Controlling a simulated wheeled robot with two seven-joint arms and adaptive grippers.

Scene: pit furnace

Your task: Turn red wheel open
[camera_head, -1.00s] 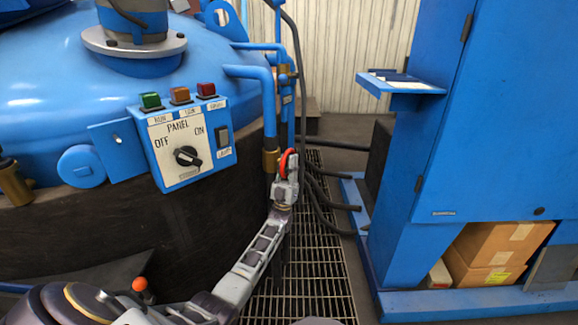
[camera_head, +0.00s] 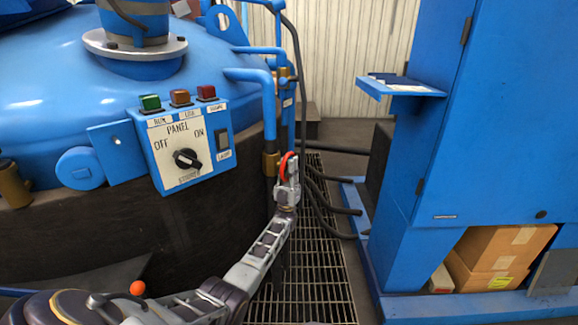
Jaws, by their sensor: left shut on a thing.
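The red wheel (camera_head: 284,165) is seen nearly edge-on, beside the brass fitting on the blue pipe at the furnace's right side. My left gripper (camera_head: 289,174) is at the wheel and shut on its rim. The gripper hides part of the wheel, so how far it is turned cannot be told. My right gripper is not in view.
The blue furnace (camera_head: 45,60) fills the left, with a control panel (camera_head: 185,145) on its side. A floor grating (camera_head: 310,285) runs down the middle, with black hoses (camera_head: 325,200) over it. A blue cabinet (camera_head: 500,120) stands at right, above cardboard boxes (camera_head: 497,250).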

